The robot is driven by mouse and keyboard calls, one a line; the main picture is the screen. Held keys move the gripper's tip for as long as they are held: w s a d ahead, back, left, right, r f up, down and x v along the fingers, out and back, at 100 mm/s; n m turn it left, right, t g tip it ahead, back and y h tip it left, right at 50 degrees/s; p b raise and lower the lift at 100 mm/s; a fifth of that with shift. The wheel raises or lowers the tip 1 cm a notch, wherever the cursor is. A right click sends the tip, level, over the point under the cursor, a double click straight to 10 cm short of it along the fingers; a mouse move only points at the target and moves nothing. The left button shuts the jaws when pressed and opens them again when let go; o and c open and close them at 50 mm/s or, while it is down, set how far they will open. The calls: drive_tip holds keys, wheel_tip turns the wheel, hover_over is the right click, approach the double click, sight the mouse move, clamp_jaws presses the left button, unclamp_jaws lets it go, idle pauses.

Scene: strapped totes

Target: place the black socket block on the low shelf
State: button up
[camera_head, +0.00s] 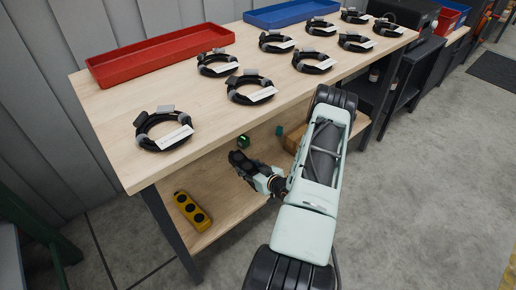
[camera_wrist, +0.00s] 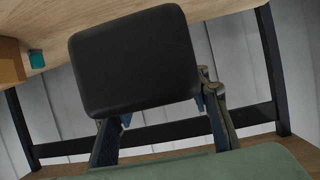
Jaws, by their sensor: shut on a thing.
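The black socket block (camera_wrist: 135,60) fills the upper middle of the wrist view, a dark slab with rounded corners. My gripper (camera_wrist: 164,112) is shut on it, one finger at either side of its lower edge. In the head view my gripper (camera_head: 256,172) reaches in from the right over the low shelf (camera_head: 230,203), below the tabletop's front edge. The block (camera_head: 239,160) shows there as a small dark shape at the fingertips. Whether it touches the shelf I cannot tell.
A yellow block with black round sockets (camera_head: 192,211) lies at the shelf's left end. A small green-lit dark box (camera_head: 244,141), a teal item (camera_head: 279,131) and a cardboard box (camera_head: 295,138) are farther back. The tabletop (camera_head: 115,106) above holds several cable coils and a red tray (camera_head: 160,55).

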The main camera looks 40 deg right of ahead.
drive_tip(key=w+a+f+b, duration=0.1)
drive_tip(key=w+a+f, duration=0.1)
drive_tip(key=a, duration=0.1)
drive_tip(key=w+a+f+b, duration=0.2)
drive_tip(key=a+f, duration=0.1)
drive_tip(key=a, duration=0.1)
drive_tip(key=w+a+f+b, duration=0.1)
drive_tip(key=w+a+f, duration=0.1)
drive_tip(key=a+f, duration=0.1)
drive_tip(key=shift+w+a+f, duration=0.15)
drive_tip(key=shift+w+a, duration=0.1)
drive_tip(key=shift+w, duration=0.05)
drive_tip(key=shift+w+a+f+b, duration=0.35)
drive_tip(key=shift+a+f+b, duration=0.15)
drive_tip(key=shift+f, duration=0.1)
wheel_tip(320, 180, down, 4)
drive_tip(key=shift+w+a+r+b, duration=0.15)
drive_tip(key=shift+r+b, duration=0.1)
drive_tip(key=shift+b, duration=0.45)
drive_tip(key=shift+r, duration=0.1)
drive_tip(key=o, duration=1.5)
drive_tip(key=shift+f, duration=0.2)
drive_tip(key=shift+r, duration=0.15)
